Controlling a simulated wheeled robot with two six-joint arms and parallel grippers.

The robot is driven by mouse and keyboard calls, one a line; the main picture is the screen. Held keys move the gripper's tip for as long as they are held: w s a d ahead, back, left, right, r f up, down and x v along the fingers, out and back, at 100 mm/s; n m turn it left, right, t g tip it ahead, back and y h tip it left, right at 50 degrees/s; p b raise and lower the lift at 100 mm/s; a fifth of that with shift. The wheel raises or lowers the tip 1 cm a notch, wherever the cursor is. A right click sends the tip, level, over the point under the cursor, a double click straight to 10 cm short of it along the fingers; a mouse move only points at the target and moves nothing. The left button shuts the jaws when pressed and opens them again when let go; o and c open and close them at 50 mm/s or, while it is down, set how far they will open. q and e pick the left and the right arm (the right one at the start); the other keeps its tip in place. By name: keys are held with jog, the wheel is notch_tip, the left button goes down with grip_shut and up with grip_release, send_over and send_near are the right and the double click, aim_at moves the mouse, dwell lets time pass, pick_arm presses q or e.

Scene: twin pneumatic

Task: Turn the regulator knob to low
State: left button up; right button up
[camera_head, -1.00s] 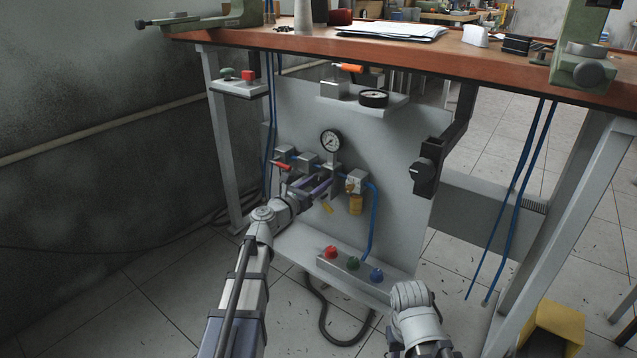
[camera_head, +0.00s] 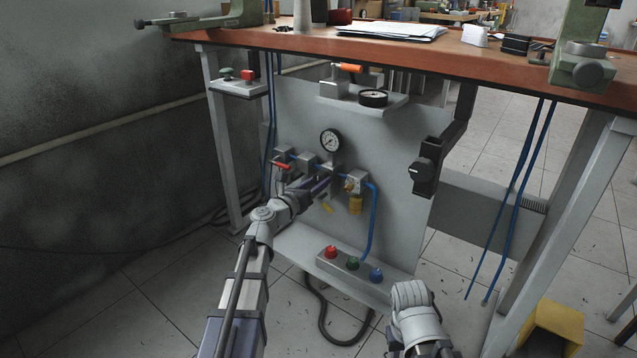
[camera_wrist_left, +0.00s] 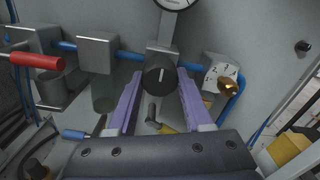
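The regulator knob (camera_wrist_left: 160,78) is round and black with a white mark pointing nearly straight up in the left wrist view. It sits on the front of a grey regulator block (camera_wrist_left: 162,54) below the pressure gauge (camera_head: 331,141). My left gripper (camera_wrist_left: 160,74) has its two purple fingers apart, one on each side of the knob. Whether the fingertips touch the knob is not clear. In the head view my left gripper (camera_head: 323,182) is in front of the panel and hides the knob. My right gripper is out of view; only part of that arm shows.
A red-handled valve (camera_wrist_left: 37,61) is left of the regulator. Red, green and blue buttons sit on a box (camera_head: 330,266) lower down. The wooden tabletop (camera_head: 380,47) overhangs the panel (camera_head: 390,150).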

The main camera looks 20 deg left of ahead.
pick_arm(q)
jog(key=o, duration=0.5)
jog(key=shift+c, duration=0.2)
jog(key=shift+s, duration=0.1)
jog(key=v, duration=0.7)
jog(key=shift+s, duration=0.25)
jog(key=shift+a, duration=0.1)
